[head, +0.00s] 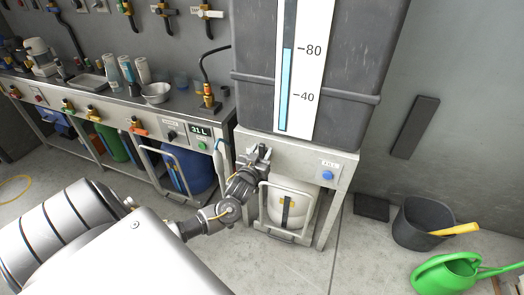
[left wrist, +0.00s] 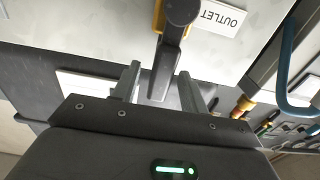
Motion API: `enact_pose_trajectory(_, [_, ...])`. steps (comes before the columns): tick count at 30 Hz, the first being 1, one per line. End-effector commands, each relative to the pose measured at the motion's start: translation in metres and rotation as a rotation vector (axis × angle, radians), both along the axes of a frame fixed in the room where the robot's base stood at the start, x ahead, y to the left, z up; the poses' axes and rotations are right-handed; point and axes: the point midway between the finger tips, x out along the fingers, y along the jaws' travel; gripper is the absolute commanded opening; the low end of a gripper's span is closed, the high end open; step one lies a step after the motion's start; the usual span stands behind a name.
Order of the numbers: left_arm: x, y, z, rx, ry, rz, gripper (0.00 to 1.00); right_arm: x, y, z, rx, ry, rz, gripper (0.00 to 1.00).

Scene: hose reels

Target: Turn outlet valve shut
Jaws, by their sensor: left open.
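The outlet valve (left wrist: 177,18) is in the left wrist view, at the top, on a pale panel beside a white "OUTLET" label (left wrist: 221,19). It has a dark grey lever handle (left wrist: 166,65) and a bit of yellow at its base. My left gripper (left wrist: 160,82) is open, with the lever between its two fingers; I cannot tell whether either finger touches it. In the head view my left gripper (head: 257,160) is at the front of the metal stand (head: 300,160) under the grey tank (head: 335,75) and mostly hides the valve. My right gripper is not in view.
The tank carries a level gauge (head: 299,60) marked 80 and 40. A blue button (head: 327,175) is right of the gripper on the stand. A white container (head: 291,205) sits below. A bench (head: 90,100) stands left; a bucket (head: 424,222) and green watering can (head: 455,272) stand right.

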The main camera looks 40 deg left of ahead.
Motion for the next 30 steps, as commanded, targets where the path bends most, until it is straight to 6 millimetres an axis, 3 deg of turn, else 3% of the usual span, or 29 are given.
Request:
enact_pose_trajectory(12, [0.0080, 0.0031, 0.0001, 0.001, 0.000, 0.000, 0.44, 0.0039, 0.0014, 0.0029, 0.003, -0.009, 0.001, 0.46])
enact_pose_trajectory(22, [0.0079, 0.0029, 0.0001, 0.000, 0.000, 0.000, 0.00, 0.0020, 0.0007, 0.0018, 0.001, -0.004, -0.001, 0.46])
enact_pose_trajectory(30, [0.0091, 0.0025, -0.0002, 0.003, 0.001, 0.000, 0.00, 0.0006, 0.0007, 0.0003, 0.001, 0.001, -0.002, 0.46])
